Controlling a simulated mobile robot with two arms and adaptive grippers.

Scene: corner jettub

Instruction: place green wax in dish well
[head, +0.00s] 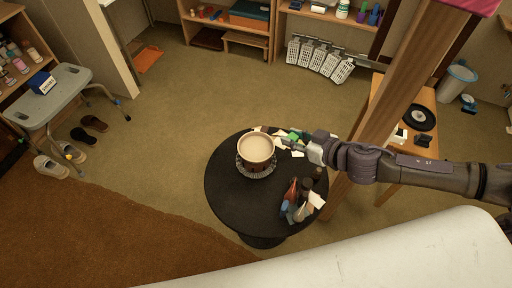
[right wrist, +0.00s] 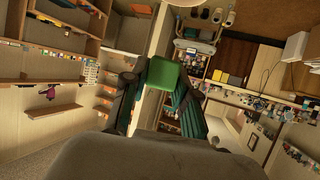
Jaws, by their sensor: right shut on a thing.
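The green wax (right wrist: 162,76) is a small green block between the two dark fingers of my right gripper (right wrist: 165,95) in the right wrist view. My right gripper (head: 302,142) is shut on it. In the head view a bit of green (head: 295,134) shows at the fingertips, just right of the dish. The dish (head: 257,148) is a pale, round, shallow well on top of a brown-sided warmer, which stands on a patterned mat on the round black table (head: 228,200). The well looks empty. My left gripper is in neither view.
Bottles and cards (head: 300,205) crowd the table's right side, and small items lie along its back edge. A wooden post (head: 405,85) rises just right of the table. A white surface (head: 400,250) fills the lower right. The table's front left is bare.

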